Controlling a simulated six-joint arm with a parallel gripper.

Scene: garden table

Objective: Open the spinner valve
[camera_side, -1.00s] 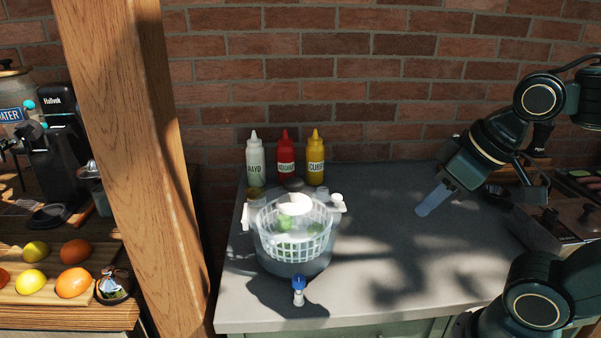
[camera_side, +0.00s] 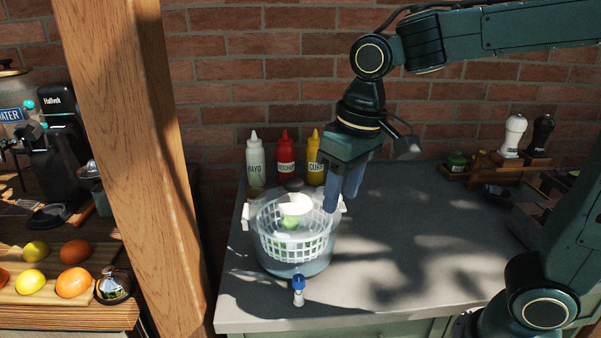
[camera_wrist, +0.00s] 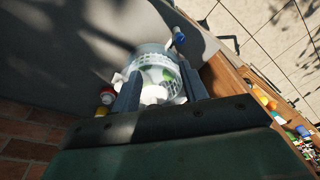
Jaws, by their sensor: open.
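The salad spinner (camera_side: 292,238) stands on the grey counter, a clear bowl with a white basket and green pieces inside. Its valve (camera_side: 298,286), with a blue top and pale lower part, is at the bowl's front. The valve also shows in the wrist view (camera_wrist: 178,36), beyond the spinner (camera_wrist: 157,72). My gripper (camera_side: 343,198) is open and empty, pointing down at the spinner's right rear edge. In the wrist view its fingers (camera_wrist: 160,88) frame the spinner. I cannot tell whether the fingers touch the rim.
White, red and yellow sauce bottles (camera_side: 286,158) stand behind the spinner. A wooden post (camera_side: 150,150) rises at the left. White and black mills (camera_side: 513,136) stand at the back right. The counter (camera_side: 410,240) right of the spinner is clear.

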